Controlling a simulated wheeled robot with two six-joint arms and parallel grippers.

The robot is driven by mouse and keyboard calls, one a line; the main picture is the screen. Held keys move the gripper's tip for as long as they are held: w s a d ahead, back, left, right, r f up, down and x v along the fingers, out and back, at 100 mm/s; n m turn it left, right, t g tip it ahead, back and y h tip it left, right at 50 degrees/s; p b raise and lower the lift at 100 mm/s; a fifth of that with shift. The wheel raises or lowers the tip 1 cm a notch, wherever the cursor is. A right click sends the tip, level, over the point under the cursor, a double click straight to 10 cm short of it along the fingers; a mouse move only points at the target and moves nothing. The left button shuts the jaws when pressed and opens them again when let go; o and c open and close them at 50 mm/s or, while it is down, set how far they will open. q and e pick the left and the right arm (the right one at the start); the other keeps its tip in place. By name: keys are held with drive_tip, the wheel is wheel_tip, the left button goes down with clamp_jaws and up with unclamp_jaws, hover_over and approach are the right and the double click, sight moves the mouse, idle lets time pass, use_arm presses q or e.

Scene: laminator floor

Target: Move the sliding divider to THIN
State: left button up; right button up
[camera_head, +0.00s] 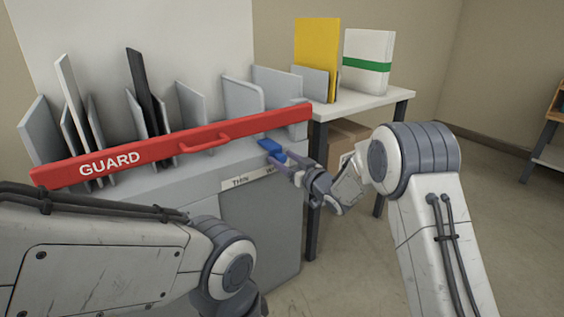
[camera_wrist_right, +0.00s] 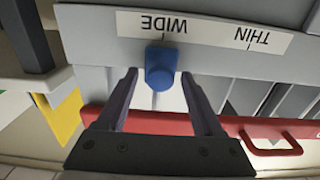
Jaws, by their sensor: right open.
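The divider's blue knob (camera_head: 270,148) stands at the right end of the grey machine's front, just below the red guard. The right wrist view shows the knob (camera_wrist_right: 161,68) at the WIDE mark of the white scale strip (camera_wrist_right: 205,38), with THIN at the other end; the lettering is upside down there. My right gripper (camera_wrist_right: 160,76) is open, with one finger on each side of the knob and a gap to each. In the head view the right gripper (camera_head: 278,165) reaches the knob from the front right. My left gripper is out of view.
A red guard (camera_head: 130,159) with a handle (camera_head: 204,144) runs across the machine, before several grey upright plates. A side table (camera_head: 362,102) at the right holds a yellow board (camera_head: 316,50) and a white pack with a green band (camera_head: 367,50).

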sight(237, 164)
drive_tip(key=shift+w+a, duration=0.4)
drive_tip(key=shift+w, duration=0.15)
clamp_jaws()
drive_tip(key=s+a, duration=0.2)
drive_tip(key=a, duration=0.1)
drive_tip(key=s+a+b, duration=0.1)
drive_tip(key=s+a, duration=0.2)
drive_tip(key=a, duration=0.1)
drive_tip(key=s+a, duration=0.2)
drive_tip(key=a, duration=0.1)
drive_tip(key=shift+s+a+b, duration=0.15)
drive_tip(key=shift+s+b, duration=0.05)
drive_tip(key=shift+b, duration=0.1)
unclamp_jaws()
